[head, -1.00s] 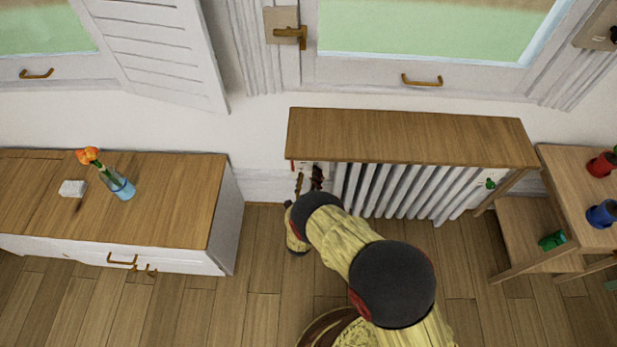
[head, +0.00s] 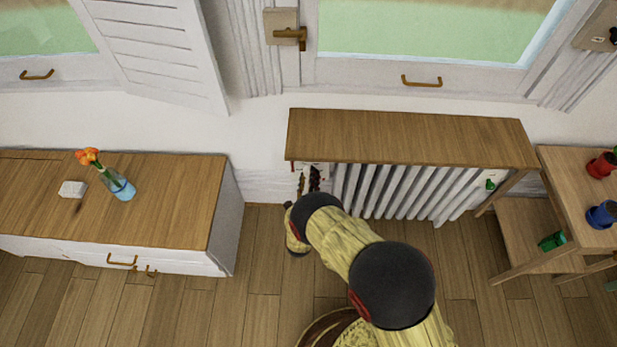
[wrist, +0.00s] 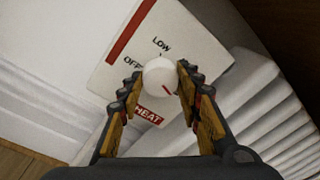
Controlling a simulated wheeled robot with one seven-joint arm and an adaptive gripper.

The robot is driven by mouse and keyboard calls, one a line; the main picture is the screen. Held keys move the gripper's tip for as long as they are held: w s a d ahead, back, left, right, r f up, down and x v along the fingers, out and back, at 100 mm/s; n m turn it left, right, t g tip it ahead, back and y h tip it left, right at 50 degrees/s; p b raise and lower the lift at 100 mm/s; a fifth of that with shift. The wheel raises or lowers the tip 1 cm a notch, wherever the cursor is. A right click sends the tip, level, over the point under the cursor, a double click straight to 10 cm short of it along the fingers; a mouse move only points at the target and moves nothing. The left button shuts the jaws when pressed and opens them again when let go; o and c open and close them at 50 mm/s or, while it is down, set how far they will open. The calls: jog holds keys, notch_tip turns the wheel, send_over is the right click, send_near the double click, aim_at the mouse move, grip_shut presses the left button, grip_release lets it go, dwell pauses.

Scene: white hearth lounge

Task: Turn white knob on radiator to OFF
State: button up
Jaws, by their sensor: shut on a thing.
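The white round knob (wrist: 158,75) sits on a pale control plate (wrist: 188,36) in the wrist view. A small red mark shows on its lower right side. The plate reads OFF to the knob's upper left and LOW above it. A red HEAT label (wrist: 148,117) lies below. My gripper (wrist: 160,82) is shut on the knob, one finger on each side. In the head view my gripper (head: 308,182) is at the left end of the radiator (head: 400,190), under the wooden shelf; my arm and the shelf hide the knob there.
The wooden shelf (head: 410,136) overhangs the radiator. A low cabinet (head: 170,195) with a flower vase (head: 118,186) stands left, with a floor gap between. A wooden side table (head: 580,175) with red and blue objects stands right. A green valve (head: 490,185) is at the radiator's right end.

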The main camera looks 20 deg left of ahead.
jog(key=shift+n, duration=0.3)
jog(key=shift+d+f+m+g+y, duration=0.15)
jog(key=shift+m+y, duration=0.25)
jog(key=shift+m, duration=4.45)
jog(key=shift+r+m+g+y, duration=0.15)
jog(key=shift+m+y, duration=0.25)
jog(key=shift+m, duration=4.4)
jog(key=shift+d+f+m+g+y, duration=0.15)
jog(key=shift+m+y, duration=0.25)
jog(key=shift+m, duration=4.45)
jog(key=o, duration=1.2)
jog(key=shift+a, duration=0.1)
jog(key=shift+c, duration=0.2)
